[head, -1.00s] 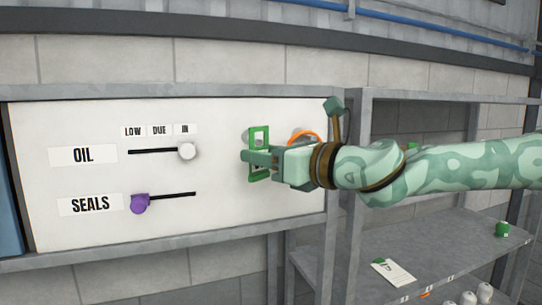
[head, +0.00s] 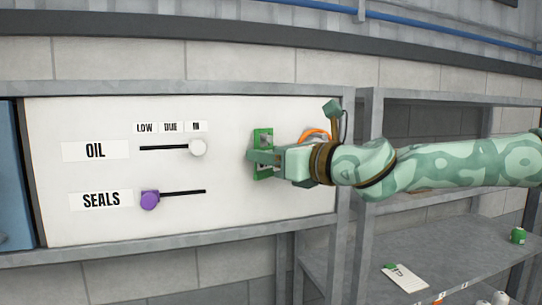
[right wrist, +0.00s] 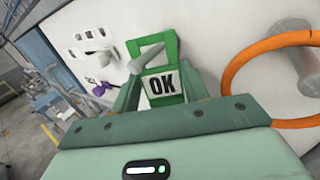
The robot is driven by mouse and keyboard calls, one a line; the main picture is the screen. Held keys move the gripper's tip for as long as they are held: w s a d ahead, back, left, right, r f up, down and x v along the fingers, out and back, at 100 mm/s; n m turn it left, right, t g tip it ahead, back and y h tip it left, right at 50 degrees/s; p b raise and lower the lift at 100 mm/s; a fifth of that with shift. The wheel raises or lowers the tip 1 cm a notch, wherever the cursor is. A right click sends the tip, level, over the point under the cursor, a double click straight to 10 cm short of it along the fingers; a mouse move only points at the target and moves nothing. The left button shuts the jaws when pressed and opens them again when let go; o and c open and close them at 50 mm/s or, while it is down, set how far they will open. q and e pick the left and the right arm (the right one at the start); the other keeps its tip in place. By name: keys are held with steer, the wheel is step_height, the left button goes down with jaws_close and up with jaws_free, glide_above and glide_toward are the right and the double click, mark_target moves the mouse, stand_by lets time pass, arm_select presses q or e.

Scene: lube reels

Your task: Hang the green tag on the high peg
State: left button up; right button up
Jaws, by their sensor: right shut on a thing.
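The green tag (head: 263,172) is an upright frame with an open upper window, near the right part of the white board. In the right wrist view the tag (right wrist: 169,96) has a white OK label on its lower part. My right gripper (head: 254,157) is shut on the tag and holds it in front of the board. My left gripper is out of view.
An orange ring (right wrist: 232,78) hangs around a grey peg (right wrist: 296,50) right of the tag. The white board (head: 90,228) carries two sliders, with a white knob (head: 198,148) and a purple knob (head: 150,200). A grey shelf (head: 345,265) stands at the right.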

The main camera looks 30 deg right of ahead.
stand_by(0.3)
steer(key=o, duration=1)
steer(key=shift+o, duration=0.2)
steer(key=shift+s, duration=0.1)
steer(key=b+v, duration=0.6)
steer(key=v, duration=1)
steer(key=shift+s, duration=0.1)
